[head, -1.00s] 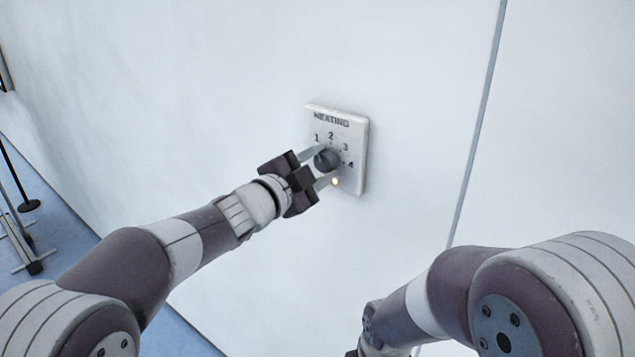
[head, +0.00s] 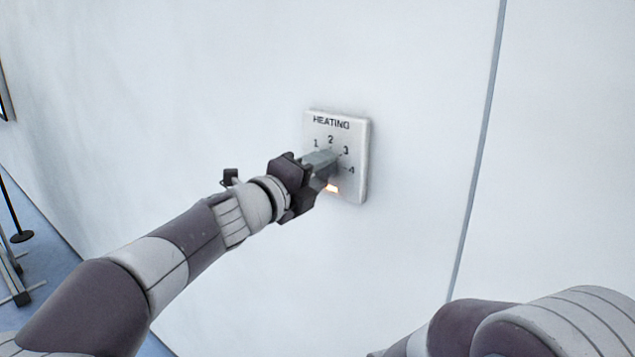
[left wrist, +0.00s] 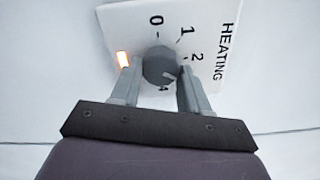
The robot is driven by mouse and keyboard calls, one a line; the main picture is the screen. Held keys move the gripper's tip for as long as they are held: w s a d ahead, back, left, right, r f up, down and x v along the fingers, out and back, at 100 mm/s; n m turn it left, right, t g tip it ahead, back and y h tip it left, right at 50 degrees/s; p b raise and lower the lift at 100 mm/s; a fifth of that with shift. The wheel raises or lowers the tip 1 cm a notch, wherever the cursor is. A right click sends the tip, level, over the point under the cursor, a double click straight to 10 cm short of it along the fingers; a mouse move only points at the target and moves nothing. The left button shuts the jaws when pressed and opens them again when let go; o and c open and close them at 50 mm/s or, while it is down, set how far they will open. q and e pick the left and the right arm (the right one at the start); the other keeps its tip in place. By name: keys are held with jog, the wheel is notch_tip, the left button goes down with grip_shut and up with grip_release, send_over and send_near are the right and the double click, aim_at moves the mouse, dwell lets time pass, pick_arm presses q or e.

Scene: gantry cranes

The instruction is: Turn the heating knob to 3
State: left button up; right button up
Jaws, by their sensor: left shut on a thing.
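The heating panel (head: 352,185) is a white square plate on the wall, with HEATING printed above the numbers. The round grey knob (left wrist: 160,64) sits between the fingers of my left gripper (head: 324,160), which is shut on it. The left gripper also shows in the left wrist view (left wrist: 157,82), one finger on each side of the knob. In that view a pale mark on the knob faces lower right, between the 2 and the 4. The 3 is hidden there by a finger but readable in the head view. My right gripper is out of view.
An orange light (head: 332,188) glows on the panel below the knob. The white wall (head: 200,90) around it is bare, with a grey vertical seam (head: 478,150) to the right. Dark stands (head: 18,235) are on the blue floor at far left.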

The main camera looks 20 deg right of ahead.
pick_arm(q)
jog(key=shift+f+m+b, duration=0.15)
jog(key=shift+m+b, duration=0.4)
jog(key=shift+m, duration=0.65)
jog(key=o, duration=1.1)
jog(key=shift+c, duration=0.2)
jog(key=shift+s+a+b, duration=0.25)
jog(key=shift+a+b, duration=0.05)
jog(key=shift+a, duration=0.05)
jog(key=b+v, duration=0.2)
jog(key=v, duration=0.9)
jog(key=shift+s+a, duration=0.3)
